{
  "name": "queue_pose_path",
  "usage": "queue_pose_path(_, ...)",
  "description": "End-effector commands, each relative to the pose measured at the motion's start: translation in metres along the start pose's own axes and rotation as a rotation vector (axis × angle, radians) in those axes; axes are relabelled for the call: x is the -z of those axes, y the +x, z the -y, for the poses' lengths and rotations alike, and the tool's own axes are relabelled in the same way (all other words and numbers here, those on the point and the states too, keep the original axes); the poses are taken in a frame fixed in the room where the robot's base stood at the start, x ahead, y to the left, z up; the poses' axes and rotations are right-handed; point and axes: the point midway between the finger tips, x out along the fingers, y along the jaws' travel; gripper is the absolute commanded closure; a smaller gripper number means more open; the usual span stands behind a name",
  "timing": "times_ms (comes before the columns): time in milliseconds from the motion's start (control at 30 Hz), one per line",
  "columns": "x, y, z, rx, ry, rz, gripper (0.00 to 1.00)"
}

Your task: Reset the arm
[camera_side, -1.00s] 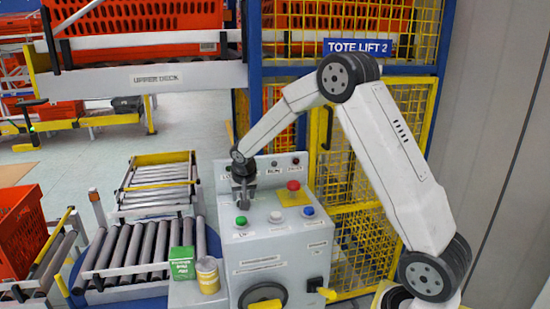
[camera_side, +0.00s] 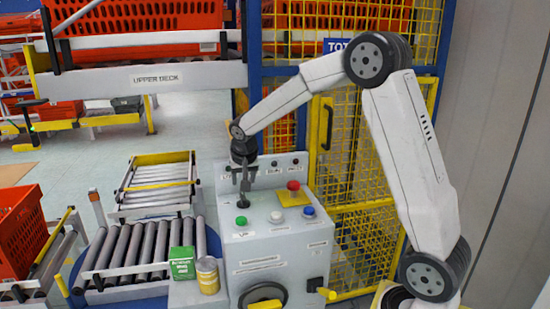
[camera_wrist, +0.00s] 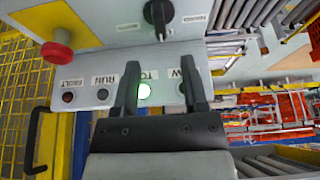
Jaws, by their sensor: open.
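My gripper (camera_side: 245,190) is open and empty, pointing down just above the black selector knob (camera_side: 243,201) on the grey control console (camera_side: 285,245). In the wrist view, my gripper (camera_wrist: 158,65) has its two dark fingers spread apart. The knob (camera_wrist: 158,14) shows beyond the fingertips, with a gap between. One label in that row is partly hidden by a finger.
The console top carries a red mushroom button (camera_side: 293,185) on a yellow plate, and green, white and blue buttons. A green box (camera_side: 182,263) and a yellow can (camera_side: 207,275) stand to its left by the rollers. Yellow mesh fencing (camera_side: 345,160) stands behind.

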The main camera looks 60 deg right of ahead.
Motion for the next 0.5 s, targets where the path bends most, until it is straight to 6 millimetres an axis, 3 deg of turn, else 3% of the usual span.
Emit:
queue_pose_path(267, -0.003, 0.000, 0.001, 0.003, -0.009, 0.003, 0.44)
queue_pose_path(367, -0.012, -0.001, 0.002, 0.011, -0.037, 0.011, 0.44)
queue_pose_path(500, -0.037, -0.003, 0.006, 0.037, -0.114, 0.034, 0.44)
